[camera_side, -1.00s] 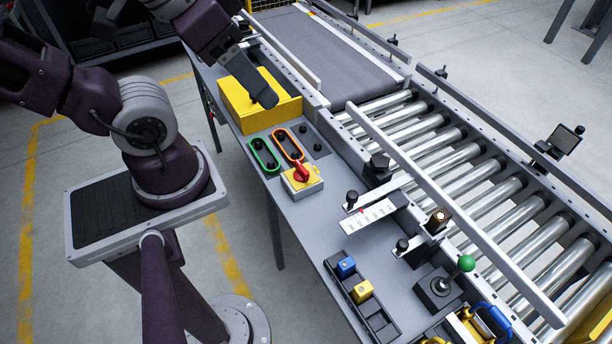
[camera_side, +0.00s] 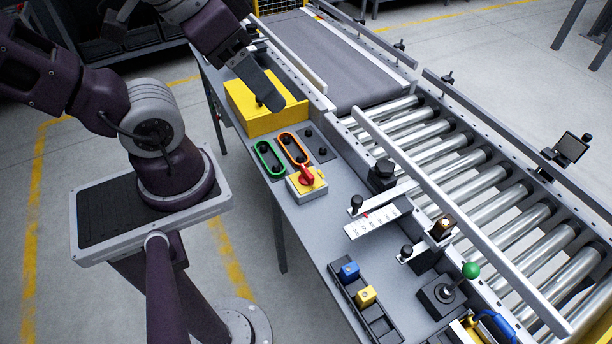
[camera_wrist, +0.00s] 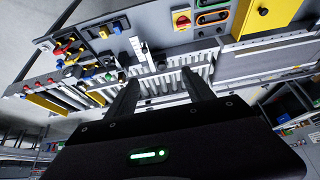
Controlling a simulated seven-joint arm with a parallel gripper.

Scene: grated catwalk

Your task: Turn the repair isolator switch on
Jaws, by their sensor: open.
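The likely isolator switch (camera_side: 307,177) is a red rotary handle on a yellow plate and grey box, on the table's near side. Its handle lies diagonally in the side view; I cannot read any on or off mark. It also shows small at the top of the wrist view (camera_wrist: 182,20). My gripper (camera_side: 272,102) is up and left of the switch in the side view, over the yellow box and apart from the switch. In the wrist view my gripper (camera_wrist: 160,82) has its two fingers wide apart with nothing between them.
A yellow box (camera_side: 262,118) with a black knob stands behind the switch. Green-rimmed (camera_side: 268,160) and orange-rimmed (camera_side: 293,150) control panels sit between them. A roller conveyor (camera_side: 470,185) with rails runs alongside. A tray (camera_side: 372,312) with blue and yellow blocks and a green-knobbed lever (camera_side: 470,270) are nearer.

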